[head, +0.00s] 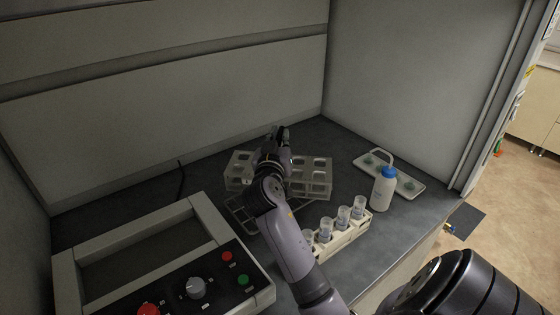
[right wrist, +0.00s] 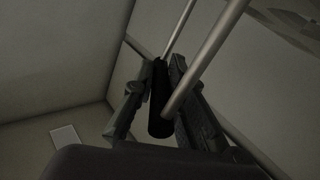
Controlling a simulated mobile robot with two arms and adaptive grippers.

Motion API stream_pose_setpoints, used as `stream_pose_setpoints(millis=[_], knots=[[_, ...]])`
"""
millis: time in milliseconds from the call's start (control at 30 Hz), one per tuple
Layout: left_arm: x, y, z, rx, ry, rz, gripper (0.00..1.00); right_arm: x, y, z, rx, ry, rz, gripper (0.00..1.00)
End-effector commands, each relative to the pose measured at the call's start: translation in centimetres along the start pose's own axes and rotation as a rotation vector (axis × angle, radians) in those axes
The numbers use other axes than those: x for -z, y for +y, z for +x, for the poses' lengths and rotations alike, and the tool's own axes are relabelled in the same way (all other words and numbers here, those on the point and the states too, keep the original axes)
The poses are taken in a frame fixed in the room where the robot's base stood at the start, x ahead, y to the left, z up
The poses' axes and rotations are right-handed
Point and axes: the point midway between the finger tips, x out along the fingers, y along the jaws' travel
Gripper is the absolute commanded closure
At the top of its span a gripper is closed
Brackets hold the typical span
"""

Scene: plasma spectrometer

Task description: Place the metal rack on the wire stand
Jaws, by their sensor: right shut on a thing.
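The metal rack (head: 310,178) is a pale, boxy holder with square openings, in the middle of the head view. My right gripper (head: 277,138) is above its middle, and my arm hides the rack's centre. In the right wrist view my right gripper (right wrist: 155,105) is shut on the rack's black handle grip (right wrist: 160,100), between two metal rods (right wrist: 205,60). The wire stand (head: 237,211) lies on the dark worktop at the left front of the rack, partly behind my arm. I cannot tell whether rack and stand touch. My left gripper is not in view.
A pale rack of several sample tubes (head: 343,229) stands close at the right front. A blue-capped wash bottle (head: 383,188) and a white tray (head: 408,188) are farther right. A control panel (head: 200,285) with a frame is at left. Walls enclose the back and sides.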

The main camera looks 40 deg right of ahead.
Motion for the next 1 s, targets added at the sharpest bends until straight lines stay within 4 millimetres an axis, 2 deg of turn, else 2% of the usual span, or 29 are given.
stream_pose_setpoints(millis=[133,400,767,800,1000], knots=[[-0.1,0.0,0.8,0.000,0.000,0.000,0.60,-0.8,-0.1,0.0,-0.001,0.003,0.000,1.00],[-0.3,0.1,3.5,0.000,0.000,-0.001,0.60,-4.3,-0.8,0.0,-0.001,0.003,-0.002,1.00],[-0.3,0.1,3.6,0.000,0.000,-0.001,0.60,-4.5,-0.8,0.0,-0.001,0.002,0.000,1.00],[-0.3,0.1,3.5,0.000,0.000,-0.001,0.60,-4.5,-0.8,0.0,-0.001,0.000,-0.001,0.86],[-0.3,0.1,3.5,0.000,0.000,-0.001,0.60,-4.5,-0.9,0.0,0.000,0.000,-0.001,0.73]])
